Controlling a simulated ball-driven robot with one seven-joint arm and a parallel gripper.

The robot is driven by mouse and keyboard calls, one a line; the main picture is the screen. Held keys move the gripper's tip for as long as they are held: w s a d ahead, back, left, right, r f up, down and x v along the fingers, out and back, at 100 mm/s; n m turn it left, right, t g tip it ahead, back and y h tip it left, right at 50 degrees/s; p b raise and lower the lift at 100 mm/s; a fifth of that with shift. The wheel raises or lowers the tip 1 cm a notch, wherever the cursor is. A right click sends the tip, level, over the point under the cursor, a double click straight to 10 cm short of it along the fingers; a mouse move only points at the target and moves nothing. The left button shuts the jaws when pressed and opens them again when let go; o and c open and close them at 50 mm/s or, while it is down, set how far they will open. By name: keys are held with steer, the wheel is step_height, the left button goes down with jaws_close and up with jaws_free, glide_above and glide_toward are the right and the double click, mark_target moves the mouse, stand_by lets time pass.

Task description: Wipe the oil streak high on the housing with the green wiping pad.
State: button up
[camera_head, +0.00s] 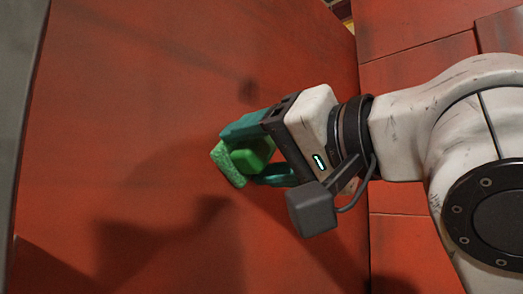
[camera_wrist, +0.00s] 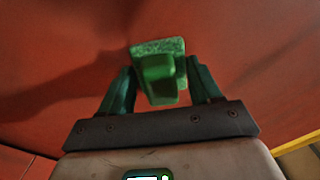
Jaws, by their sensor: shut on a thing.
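The green wiping pad (camera_head: 229,165) is held by its green block-like handle in my gripper (camera_head: 258,152). My gripper is shut on it, with a teal finger on either side. In the wrist view the pad (camera_wrist: 158,48) shows beyond the fingers of my gripper (camera_wrist: 163,88), with its flat face towards the red housing (camera_wrist: 240,40). The housing (camera_head: 130,90) fills the left and middle of the head view. The pad is at or very near its surface; I cannot tell whether it touches. A small dark smudge (camera_head: 248,91) shows on the housing above the pad; I cannot tell if it is oil.
Red panels (camera_head: 420,35) stand behind my arm at the right. A dark grey upright edge (camera_head: 22,110) runs along the far left of the head view. A yellow edge (camera_wrist: 300,143) shows at the lower right of the wrist view. Shadows darken the lower housing.

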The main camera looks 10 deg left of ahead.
steer(key=shift+w+a, duration=0.15)
steer(key=shift+a, duration=0.1)
steer(key=shift+w+d+r+p, duration=1.45)
steer(key=shift+w+d+p, duration=1)
steer(key=shift+w+p, duration=0.6)
steer(key=shift+s+a, duration=1.3)
steer(key=shift+s, duration=0.25)
steer(key=shift+s+a, duration=1.25)
steer(key=shift+s, duration=0.25)
steer(key=shift+d+r+p, duration=0.1)
steer(key=shift+r+p, duration=1)
steer(key=shift+r, duration=0.3)
steer(key=shift+w+d, duration=0.65)
steer(key=shift+w, duration=0.2)
steer(key=shift+w+d, duration=0.6)
steer(key=shift+w, duration=0.2)
steer(key=shift+w, duration=0.1)
